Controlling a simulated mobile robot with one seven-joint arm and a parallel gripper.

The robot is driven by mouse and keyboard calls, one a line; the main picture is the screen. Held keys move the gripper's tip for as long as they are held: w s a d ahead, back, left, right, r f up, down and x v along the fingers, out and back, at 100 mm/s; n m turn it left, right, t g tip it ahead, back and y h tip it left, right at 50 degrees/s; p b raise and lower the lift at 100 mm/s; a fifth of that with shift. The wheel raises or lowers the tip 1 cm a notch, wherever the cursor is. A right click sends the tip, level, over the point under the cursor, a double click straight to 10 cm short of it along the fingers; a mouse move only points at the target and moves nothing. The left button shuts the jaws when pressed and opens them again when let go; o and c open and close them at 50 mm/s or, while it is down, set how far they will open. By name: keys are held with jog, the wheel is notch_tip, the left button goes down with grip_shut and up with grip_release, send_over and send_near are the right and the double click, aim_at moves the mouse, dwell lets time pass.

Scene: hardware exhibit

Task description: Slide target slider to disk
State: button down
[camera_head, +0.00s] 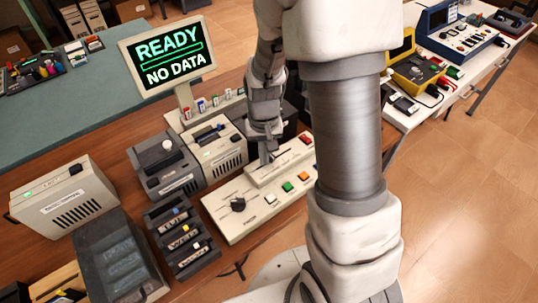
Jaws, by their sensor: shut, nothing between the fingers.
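A beige control panel (225,214) lies on the wooden desk in the head view. It has a black knob (238,204), a green button (287,186) and an orange button (303,176). A raised beige strip (285,162) at its back carries a red button (305,139). My gripper (267,160) points down with its fingers shut, at the left part of this strip. I cannot tell whether the fingertips touch anything. The target slider and a disk mark cannot be made out; my gripper and arm cover part of the panel.
A monitor (168,55) reading "READY NO DATA" stands behind. Grey-beige devices (220,150) stand left of the panel, close to my gripper. A dark slotted rack (182,238) stands in front of them. A white table (470,65) with instruments is at the back right.

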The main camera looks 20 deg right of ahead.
jog(key=shift+w+d, duration=0.2)
jog(key=shift+d, duration=0.35)
jog(key=shift+w+d, duration=0.15)
jog(key=shift+d, duration=0.35)
jog(key=shift+a, duration=0.25)
dwell(0.4)
notch_tip(320, 180, up, 7)
jog(key=p, duration=0.5)
dwell(0.6)
jog(key=shift+r, duration=0.4)
jog(key=s+a+r+n+t, duration=0.1)
jog(key=s+r+t, duration=0.1)
jog(key=s+r, duration=0.5)
jog(key=s+a+r+n+t, duration=0.1)
jog(key=s+r+t, duration=0.2)
jog(key=s+r, duration=0.5)
notch_tip(320, 180, up, 7)
jog(key=shift+a+f+t, duration=0.2)
jog(key=shift+a+t, duration=0.1)
